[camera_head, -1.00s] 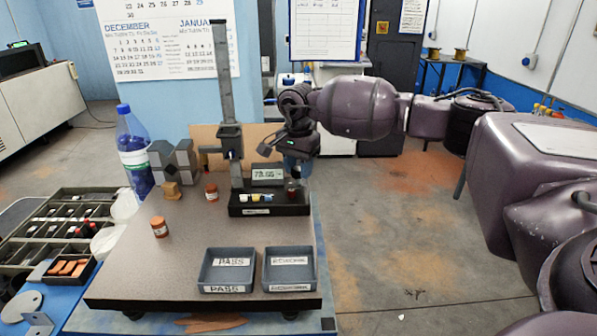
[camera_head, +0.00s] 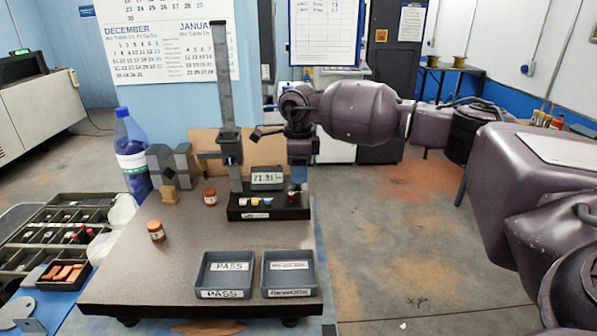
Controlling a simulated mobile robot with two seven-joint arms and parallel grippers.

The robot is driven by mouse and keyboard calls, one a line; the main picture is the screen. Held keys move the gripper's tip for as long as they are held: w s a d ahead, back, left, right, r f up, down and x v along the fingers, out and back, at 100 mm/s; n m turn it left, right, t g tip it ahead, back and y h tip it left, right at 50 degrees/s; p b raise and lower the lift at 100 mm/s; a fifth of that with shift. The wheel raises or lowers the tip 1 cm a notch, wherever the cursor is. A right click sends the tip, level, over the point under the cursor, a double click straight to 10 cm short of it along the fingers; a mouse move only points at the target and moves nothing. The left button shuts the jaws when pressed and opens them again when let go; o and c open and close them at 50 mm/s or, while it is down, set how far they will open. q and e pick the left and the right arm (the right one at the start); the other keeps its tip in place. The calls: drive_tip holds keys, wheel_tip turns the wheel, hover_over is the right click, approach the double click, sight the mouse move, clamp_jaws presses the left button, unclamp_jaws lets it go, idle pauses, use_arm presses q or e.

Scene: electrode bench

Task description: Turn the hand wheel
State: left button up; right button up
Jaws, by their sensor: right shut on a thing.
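The bench instrument has a grey upright column (camera_head: 223,85), a sliding carriage (camera_head: 230,150) and a dark base (camera_head: 268,213). Its small display (camera_head: 267,178) appears to read 71.31. My right gripper (camera_head: 296,182) points down over the right end of the base and is shut. Just under it is a small dark piece with red (camera_head: 292,190), which seems to be the hand wheel; the jaws hide much of it. My left gripper is not in view.
Two grey trays, one marked PASS (camera_head: 225,274) and one marked REWORK (camera_head: 288,273), sit at the bench's front. A blue bottle (camera_head: 131,150) and sorting tray (camera_head: 50,232) are further left.

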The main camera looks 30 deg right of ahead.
drive_tip(key=m, duration=0.7)
drive_tip(key=shift+r, duration=0.1)
drive_tip(key=m, duration=0.6)
drive_tip(key=shift+m, duration=0.4)
drive_tip(key=m, duration=0.5)
drive_tip(key=shift+p, duration=0.35)
drive_tip(key=m, duration=0.5)
drive_tip(key=shift+m, duration=0.5)
drive_tip(key=o, duration=0.6)
drive_tip(key=shift+o, duration=0.2)
